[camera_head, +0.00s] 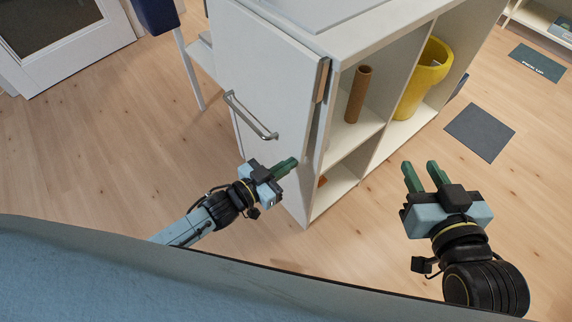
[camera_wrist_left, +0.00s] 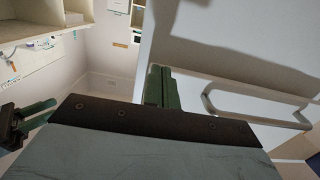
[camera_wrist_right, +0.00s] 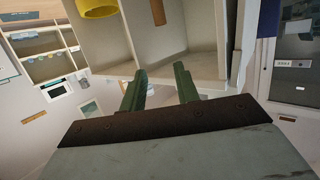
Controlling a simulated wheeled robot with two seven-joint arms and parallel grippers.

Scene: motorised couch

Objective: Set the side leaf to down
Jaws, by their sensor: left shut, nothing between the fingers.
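The side leaf (camera_head: 262,80) is a white panel with a silver bar handle (camera_head: 250,118), at the side of a white shelf unit (camera_head: 398,28). It hangs steeply downward from near the top edge; I cannot tell whether it lies fully flat. My left gripper (camera_head: 286,168) is shut and empty, in front of the leaf's lower part, below and right of the handle. In the left wrist view the closed fingers (camera_wrist_left: 160,87) stand beside the leaf and left of the handle (camera_wrist_left: 255,105); contact is unclear. My right gripper (camera_head: 425,176) is open and empty, right of the shelf unit.
A brown cylinder (camera_head: 358,94) and a yellow vase (camera_head: 424,80) stand in the open shelves. A dark mat (camera_head: 480,131) lies on the wooden floor at the right. A blue surface (camera_head: 120,275) fills the bottom left. Floor left of the leaf is mostly clear.

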